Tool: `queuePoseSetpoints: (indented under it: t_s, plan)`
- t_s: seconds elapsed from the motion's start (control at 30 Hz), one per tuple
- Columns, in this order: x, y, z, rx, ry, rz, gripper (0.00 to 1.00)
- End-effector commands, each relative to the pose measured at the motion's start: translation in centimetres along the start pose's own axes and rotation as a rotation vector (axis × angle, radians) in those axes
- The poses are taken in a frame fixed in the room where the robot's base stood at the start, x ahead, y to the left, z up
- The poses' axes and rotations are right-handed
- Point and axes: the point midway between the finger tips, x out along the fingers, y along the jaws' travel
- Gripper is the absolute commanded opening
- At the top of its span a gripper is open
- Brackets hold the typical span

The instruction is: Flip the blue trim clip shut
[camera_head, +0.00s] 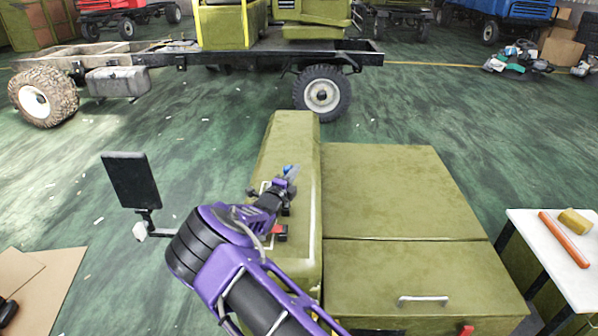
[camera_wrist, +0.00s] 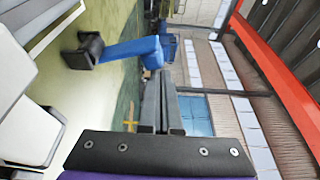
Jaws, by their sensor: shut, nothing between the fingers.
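The blue trim clip (camera_wrist: 130,50) shows in the wrist view as a blue flap on a dark base (camera_wrist: 90,50). The flap stands out away from the green panel, tilted a little. In the head view a small bit of the blue clip (camera_head: 291,172) shows just beyond my gripper (camera_head: 286,182), on top of the long olive-green panel (camera_head: 285,130). My gripper is shut and empty. In the wrist view its fingers (camera_wrist: 160,78) lie close beside the flap's free end; I cannot tell whether they touch it.
A red clip (camera_head: 280,231) sits on the panel beside my wrist. A black upright plate (camera_head: 131,180) stands left of the panel. A green box with a handle (camera_head: 423,299) lies to the right, then a white table (camera_head: 560,265) with an orange bar. Green floor lies beyond.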

Motion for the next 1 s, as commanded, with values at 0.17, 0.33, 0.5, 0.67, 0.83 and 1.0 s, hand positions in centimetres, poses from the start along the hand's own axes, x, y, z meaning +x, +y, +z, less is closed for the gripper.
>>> queuePoseSetpoints:
  t_s: [0.17,0.33,0.5,0.67,0.83,1.0]
  plan:
    - [-0.3,-0.2,0.9,0.001,-0.001,0.0,0.0]
    - [-0.5,-0.2,1.3,0.0,-0.001,0.001,0.0]
    - [-0.6,-0.2,1.6,0.001,-0.001,0.001,0.0]
    - [-0.6,-0.2,1.7,0.001,-0.001,0.001,0.0]
    - [-0.6,-0.2,1.8,0.001,0.0,0.001,0.0]
    - [-0.6,-0.2,1.8,0.001,0.0,0.001,0.0]
